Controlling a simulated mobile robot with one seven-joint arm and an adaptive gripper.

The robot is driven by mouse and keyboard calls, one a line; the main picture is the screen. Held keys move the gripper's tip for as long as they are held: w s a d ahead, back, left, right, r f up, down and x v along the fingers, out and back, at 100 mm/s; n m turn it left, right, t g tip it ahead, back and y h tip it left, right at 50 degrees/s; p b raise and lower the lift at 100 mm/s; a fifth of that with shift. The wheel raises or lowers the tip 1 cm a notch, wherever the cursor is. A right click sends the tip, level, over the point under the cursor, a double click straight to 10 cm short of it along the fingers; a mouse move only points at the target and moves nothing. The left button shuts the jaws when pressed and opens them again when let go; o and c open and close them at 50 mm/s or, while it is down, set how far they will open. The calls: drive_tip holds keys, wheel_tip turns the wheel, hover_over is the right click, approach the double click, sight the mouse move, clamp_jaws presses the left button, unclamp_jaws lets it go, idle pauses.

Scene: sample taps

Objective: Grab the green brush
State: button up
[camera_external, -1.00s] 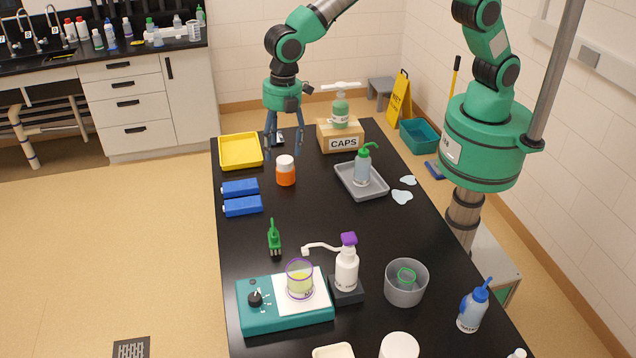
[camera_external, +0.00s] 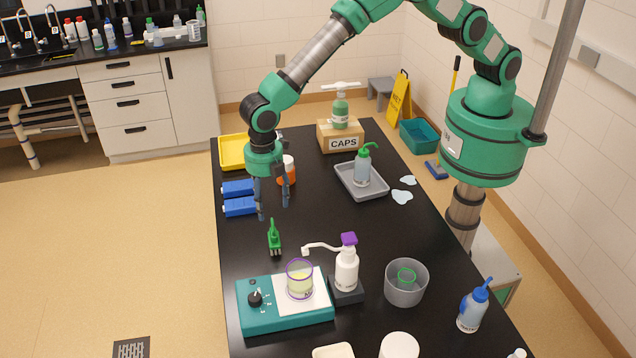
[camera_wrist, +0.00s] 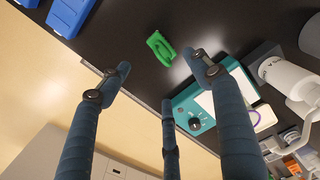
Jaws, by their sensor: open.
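The green brush (camera_external: 274,238) lies on the black table (camera_external: 310,215), left of the middle and behind the teal hotplate. In the wrist view the green brush (camera_wrist: 160,48) shows beyond my fingertips, between the left and right fingers. My gripper (camera_external: 273,213) is open and empty, pointing down above the table, a little behind the brush in the external view. In the wrist view my gripper (camera_wrist: 162,80) shows three spread blue-grey fingers. Nothing touches the brush.
Two blue boxes (camera_external: 240,207) lie behind left, with an orange jar (camera_external: 289,174) behind my gripper. The table right of the brush is clear.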

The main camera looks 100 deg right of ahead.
sight(271, 231)
drive_tip(key=shift+f, duration=0.1)
drive_tip(key=shift+f+p, duration=0.3)
drive_tip(key=shift+f, duration=3.9)
drive_tip(key=shift+w+f+p, duration=0.15)
drive_tip(key=shift+f+p, duration=0.25)
drive_tip(key=shift+f, duration=2.2)
drive_tip(key=shift+c, duration=0.5)
drive_tip(key=c, duration=1.2)
